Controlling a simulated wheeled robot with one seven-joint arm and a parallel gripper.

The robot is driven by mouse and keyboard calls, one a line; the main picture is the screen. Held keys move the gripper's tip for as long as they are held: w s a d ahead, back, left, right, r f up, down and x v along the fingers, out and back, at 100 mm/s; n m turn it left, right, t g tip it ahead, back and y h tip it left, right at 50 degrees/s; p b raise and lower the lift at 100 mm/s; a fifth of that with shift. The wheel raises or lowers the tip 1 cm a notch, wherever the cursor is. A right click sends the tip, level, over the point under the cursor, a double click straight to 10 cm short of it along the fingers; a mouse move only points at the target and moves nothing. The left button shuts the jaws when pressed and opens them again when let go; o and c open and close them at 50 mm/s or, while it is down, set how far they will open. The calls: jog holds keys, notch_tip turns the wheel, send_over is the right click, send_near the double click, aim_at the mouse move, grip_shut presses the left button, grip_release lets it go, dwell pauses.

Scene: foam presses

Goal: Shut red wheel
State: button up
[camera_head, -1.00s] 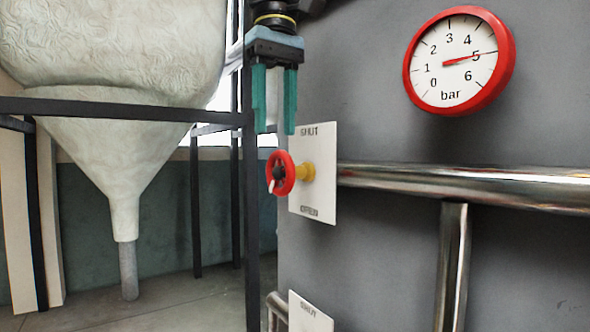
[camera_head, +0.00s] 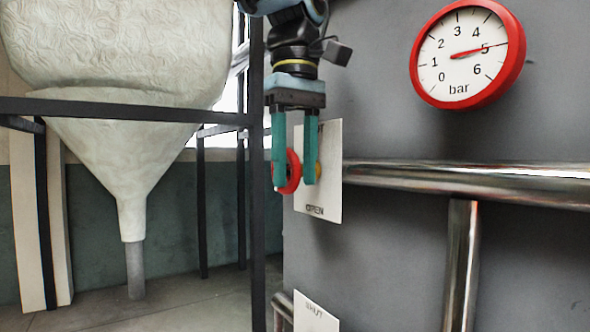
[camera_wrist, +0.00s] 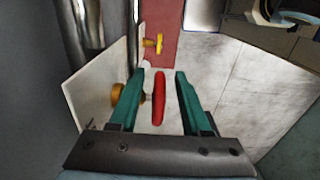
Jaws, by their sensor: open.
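The red wheel (camera_head: 293,172) sits on a yellow stem in front of a white plate (camera_head: 330,165) on the grey machine wall. The plate's lower edge reads OPEN; its top lettering is mostly hidden by my gripper. My gripper (camera_head: 295,184) points down over the wheel with its teal fingers open. One finger is on the wheel's outer side, the other between wheel and plate. In the wrist view the red wheel (camera_wrist: 159,99) shows edge-on between the spread fingers, with a visible gap on the right. I cannot tell whether the left finger touches the wheel or stem.
A red-rimmed gauge (camera_head: 467,54) reads about 5 bar. A steel pipe (camera_head: 460,180) runs right of the plate. A lower white plate (camera_head: 315,312) stands beneath. A dark frame post (camera_head: 257,200) and a pale hopper (camera_head: 115,130) are at left. A yellow handle (camera_wrist: 153,43) shows in the wrist view.

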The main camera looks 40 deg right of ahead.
jog(key=shift+f, duration=0.3)
grip_shut()
dwell(0.5)
